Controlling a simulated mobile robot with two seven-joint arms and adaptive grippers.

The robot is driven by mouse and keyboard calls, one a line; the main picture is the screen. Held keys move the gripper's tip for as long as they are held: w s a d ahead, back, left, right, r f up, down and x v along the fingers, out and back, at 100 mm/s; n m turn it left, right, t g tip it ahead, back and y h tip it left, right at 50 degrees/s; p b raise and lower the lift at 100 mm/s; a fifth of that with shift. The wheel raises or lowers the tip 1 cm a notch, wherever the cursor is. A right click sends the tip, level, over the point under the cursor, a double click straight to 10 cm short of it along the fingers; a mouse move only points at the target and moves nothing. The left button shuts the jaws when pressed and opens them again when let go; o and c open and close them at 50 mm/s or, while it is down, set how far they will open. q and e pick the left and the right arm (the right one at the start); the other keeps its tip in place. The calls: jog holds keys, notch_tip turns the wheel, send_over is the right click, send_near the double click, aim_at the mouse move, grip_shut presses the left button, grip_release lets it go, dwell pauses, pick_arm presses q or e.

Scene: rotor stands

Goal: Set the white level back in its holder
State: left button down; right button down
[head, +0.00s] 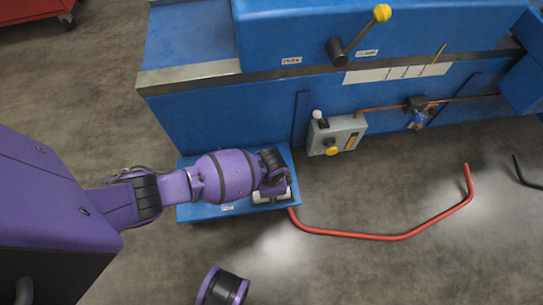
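My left arm reaches in from the left over a small blue shelf (215,210) at the foot of the blue machine. My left gripper (273,185) points down at the right end of this shelf. A small white piece with dark edges, perhaps the white level (262,198), shows right at the fingertips, mostly covered by the gripper. I cannot tell whether the fingers are closed on it, or whether it sits in a holder. No separate holder can be made out. My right gripper is not in view; only a purple and black arm part shows at the bottom edge.
The blue machine (220,110) stands behind the shelf, with a yellow-knobbed lever (358,36) on top. A grey control box (336,134) is on its front. A bent red bar (390,237) runs over the floor at right. Grey floor in front is open.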

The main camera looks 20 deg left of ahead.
pick_arm(q)
jog(key=shift+f, duration=0.35)
dwell(0.9)
jog(key=c, duration=1.3)
grip_release()
jog(key=shift+c, duration=0.2)
